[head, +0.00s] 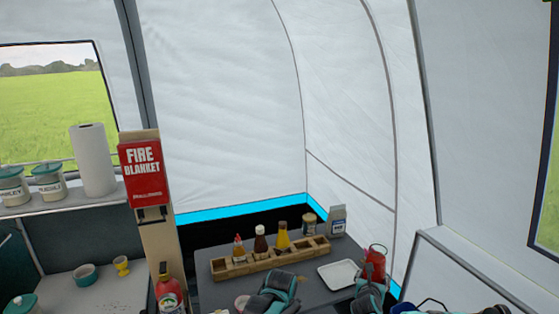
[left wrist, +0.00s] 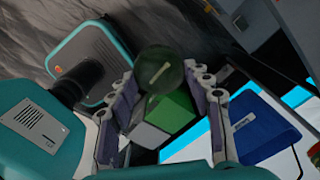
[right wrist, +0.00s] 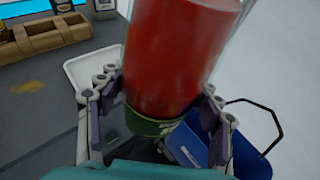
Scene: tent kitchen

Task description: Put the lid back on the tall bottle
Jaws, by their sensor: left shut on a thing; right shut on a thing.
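The tall bottle (right wrist: 175,50) has red contents, clear walls and a green band (right wrist: 150,125) near one end. My right gripper (right wrist: 155,108) is shut around it; its other end runs out of the right wrist view. In the head view the red bottle (head: 375,260) stands up from my right gripper (head: 370,290) at the table's right side. My left gripper (head: 275,285) is over the table, left of the bottle and apart from it. In the left wrist view it is shut on a round, dark see-through lid (left wrist: 160,70) with a pale bar across it.
A wooden rack (head: 262,262) with several sauce bottles stands on the grey table (head: 210,285). A white tray (head: 340,274) lies left of the red bottle. A jar (head: 309,224) and a carton (head: 337,220) stand behind. A blue bin (right wrist: 200,145) is below the right gripper.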

